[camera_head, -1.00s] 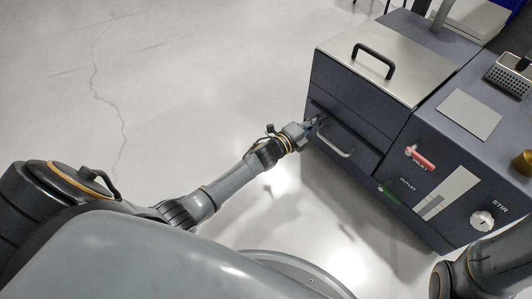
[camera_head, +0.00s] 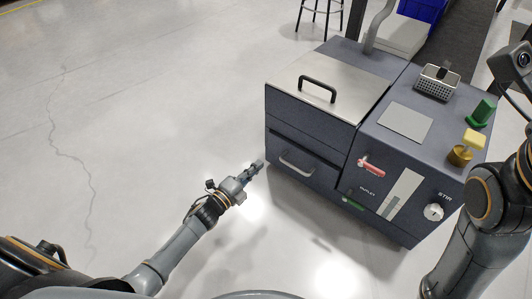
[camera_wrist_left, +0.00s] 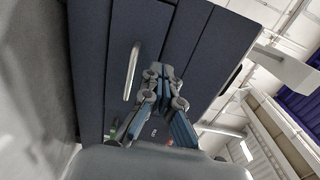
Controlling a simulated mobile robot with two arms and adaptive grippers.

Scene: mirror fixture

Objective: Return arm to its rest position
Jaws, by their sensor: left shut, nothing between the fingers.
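My left gripper (camera_head: 257,166) is shut and empty in the head view, just left of the dark blue machine's front, with a gap of floor between. In the left wrist view the left gripper (camera_wrist_left: 166,72) has its fingertips together in front of the machine's dark panels (camera_wrist_left: 182,36). My right arm (camera_head: 482,222) is at the right edge of the head view; its gripper fingers cannot be made out.
The machine (camera_head: 312,135) has a steel lid (camera_head: 330,80), a drawer handle (camera_head: 297,164), a red inlet lever (camera_head: 371,166), a green outlet lever (camera_head: 353,203) and a stir knob (camera_head: 433,212). A stool (camera_head: 319,12) stands behind. The floor on the left is clear.

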